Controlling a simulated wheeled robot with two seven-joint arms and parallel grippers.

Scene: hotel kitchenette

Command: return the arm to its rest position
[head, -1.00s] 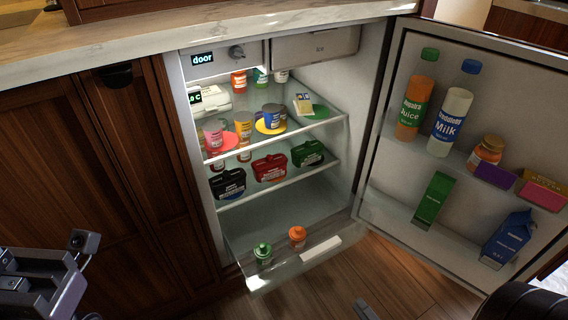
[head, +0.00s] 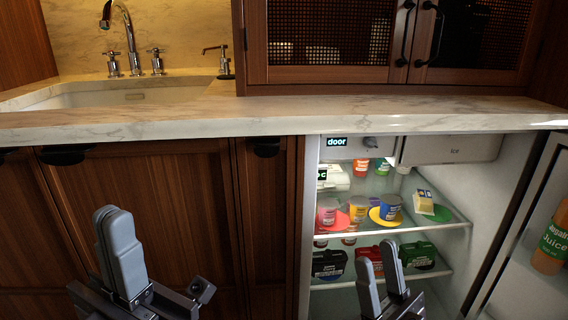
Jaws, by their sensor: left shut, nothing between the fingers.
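My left gripper (head: 112,214) is at the lower left in the head view, in front of the dark wooden cabinet doors. Its two grey fingers point up, lie side by side and hold nothing. My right gripper (head: 378,253) is at the lower middle right, in front of the open fridge (head: 308,240). Its fingers point up with a narrow gap between them and nothing in it. It covers part of the fridge's lower shelf in the picture.
A marble counter (head: 220,121) with a sink (head: 130,96) and faucet (head: 131,45) runs above. Cups, plates and boxes stand on the fridge shelves. The fridge door (head: 525,270) is open at right with a juice bottle (head: 554,240). A latticed wall cabinet (head: 330,45) hangs above.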

